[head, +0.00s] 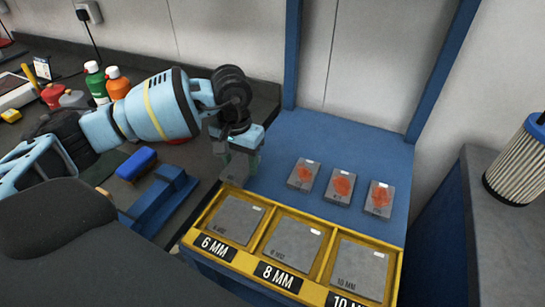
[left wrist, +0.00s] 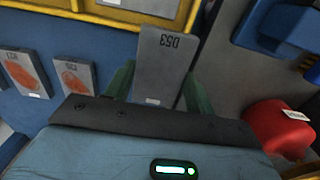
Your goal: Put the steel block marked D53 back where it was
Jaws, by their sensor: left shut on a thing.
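The steel block marked D53 (left wrist: 165,62) is a grey slab with its marking upside down in the left wrist view. My left gripper (left wrist: 158,92) is shut on it, with a green finger on each side. In the head view my left gripper (head: 240,160) hangs at the left edge of the blue bench (head: 375,150), just behind the yellow rack; the block can hardly be told from the fingers there. Three grey blocks with orange patches, a left one (head: 304,173), a middle one (head: 341,186) and a right one (head: 380,198), lie in a row on the bench. My right gripper is out of view.
The yellow rack (head: 319,219) has bays labelled 6 MM, 8 MM and 10 MM, each with grey plates. Left on the dark bench are a blue vise-like tool (head: 158,200), a blue brush-like block (head: 137,163) and bottles (head: 96,82). A ribbed cylinder (head: 516,160) stands far right.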

